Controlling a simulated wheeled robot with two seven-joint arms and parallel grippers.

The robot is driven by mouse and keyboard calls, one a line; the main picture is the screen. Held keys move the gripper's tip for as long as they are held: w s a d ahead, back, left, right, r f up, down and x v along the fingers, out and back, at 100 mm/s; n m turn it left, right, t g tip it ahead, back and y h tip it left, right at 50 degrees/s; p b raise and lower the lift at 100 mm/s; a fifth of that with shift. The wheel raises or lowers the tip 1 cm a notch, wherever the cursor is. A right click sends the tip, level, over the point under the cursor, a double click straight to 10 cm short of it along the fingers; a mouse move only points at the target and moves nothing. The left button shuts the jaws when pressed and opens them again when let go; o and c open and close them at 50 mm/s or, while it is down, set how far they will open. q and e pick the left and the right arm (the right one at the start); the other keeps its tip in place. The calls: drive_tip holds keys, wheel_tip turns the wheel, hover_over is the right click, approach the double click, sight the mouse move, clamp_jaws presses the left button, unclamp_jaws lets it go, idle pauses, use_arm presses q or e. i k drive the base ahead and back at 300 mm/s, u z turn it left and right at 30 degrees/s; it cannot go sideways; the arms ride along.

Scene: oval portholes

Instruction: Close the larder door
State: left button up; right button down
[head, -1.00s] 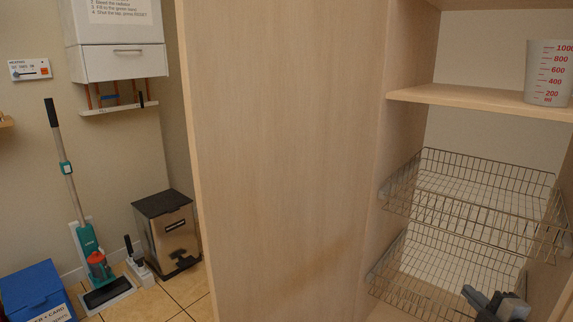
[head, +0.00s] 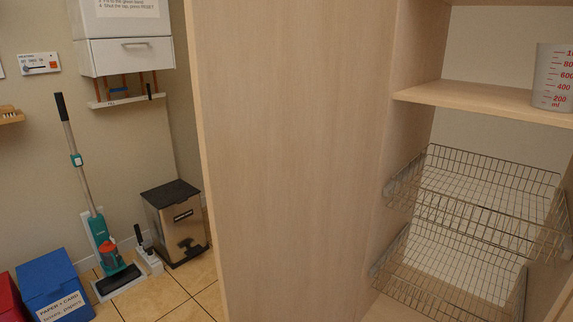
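The larder door (head: 285,170) is a tall pale wood panel standing wide open at the left side of the larder. Its free edge is toward the left of the view, and no handle shows on the face I see. The larder (head: 405,150) is open to the right of it, with a shelf (head: 480,100) and wire baskets (head: 480,190) inside. Neither of my grippers shows in the head view now.
A measuring jug (head: 553,80) stands on the shelf. Left of the door are a steel bin (head: 174,228), a teal floor cleaner (head: 104,245), a blue recycling box (head: 52,285) and a red box (head: 8,300). Some tiled floor (head: 165,300) is clear.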

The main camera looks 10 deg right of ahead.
sight(290, 97)
drive_tip(key=u, duration=1.4)
drive_tip(key=i, duration=1.95)
drive_tip(key=z, duration=3.7)
